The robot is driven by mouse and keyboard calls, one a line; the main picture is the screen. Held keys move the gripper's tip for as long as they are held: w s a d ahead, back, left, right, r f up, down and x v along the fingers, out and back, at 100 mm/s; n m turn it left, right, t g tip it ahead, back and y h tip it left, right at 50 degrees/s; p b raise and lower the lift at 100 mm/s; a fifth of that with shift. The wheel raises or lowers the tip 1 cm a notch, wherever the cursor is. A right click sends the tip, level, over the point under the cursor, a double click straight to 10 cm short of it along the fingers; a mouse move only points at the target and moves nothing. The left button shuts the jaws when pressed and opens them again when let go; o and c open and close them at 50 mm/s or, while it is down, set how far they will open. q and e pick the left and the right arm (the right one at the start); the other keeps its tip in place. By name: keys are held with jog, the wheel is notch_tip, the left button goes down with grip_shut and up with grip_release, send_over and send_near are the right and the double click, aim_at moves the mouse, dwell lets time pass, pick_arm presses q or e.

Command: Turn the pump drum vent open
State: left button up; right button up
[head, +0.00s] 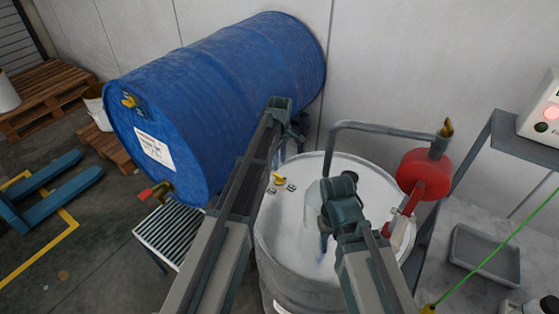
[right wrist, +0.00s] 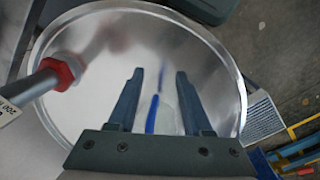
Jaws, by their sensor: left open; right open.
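The pump drum (head: 300,240) is an upright steel drum with a pale, shiny lid, which also fills much of the right wrist view (right wrist: 95,40). Its small yellow vent (head: 278,178) sits near the lid's left edge, with small dark marks beside it. I cannot read its setting. The vent does not show in the right wrist view. My right gripper (head: 325,240) is over the middle of the lid, right of the vent, pointing down; its fingers (right wrist: 160,78) are apart and empty. My left gripper (head: 287,125) is beyond the vent, beside the blue drum; its fingers are partly hidden.
A blue drum (head: 220,95) lies on its side at the left, with a brass tap (head: 165,195) above a slatted stand (head: 168,235). A red hand pump (head: 425,172) with a bent grey pipe (head: 375,128) stands at the lid's right. A grey tray (head: 485,255) is further right.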

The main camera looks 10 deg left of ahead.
pick_arm(q)
notch_tip(320, 180, up, 7)
jog(key=p, duration=0.5)
jog(key=shift+p, duration=0.4)
pick_arm(e)
notch_tip(320, 180, up, 7)
pick_arm(q)
jog(key=s+d+f+m+b, duration=0.2)
jog(key=s+m, duration=0.4)
jog(key=s, duration=0.4)
jog(key=s+d+f+m+b, duration=0.1)
jog(key=s+d+m+b, duration=0.1)
jog(key=s+m, duration=0.3)
jog(key=s+d+f+m+y+b, duration=0.1)
jog(key=s+d+m, duration=0.3)
jog(key=s, duration=1)
jog(key=f+m+b, duration=0.1)
jog(key=m, duration=0.1)
jog(key=shift+s+d+f+m, duration=0.3)
jog(key=shift+s+f, duration=0.05)
pick_arm(e)
notch_tip(320, 180, down, 6)
jog(key=shift+r, duration=0.1)
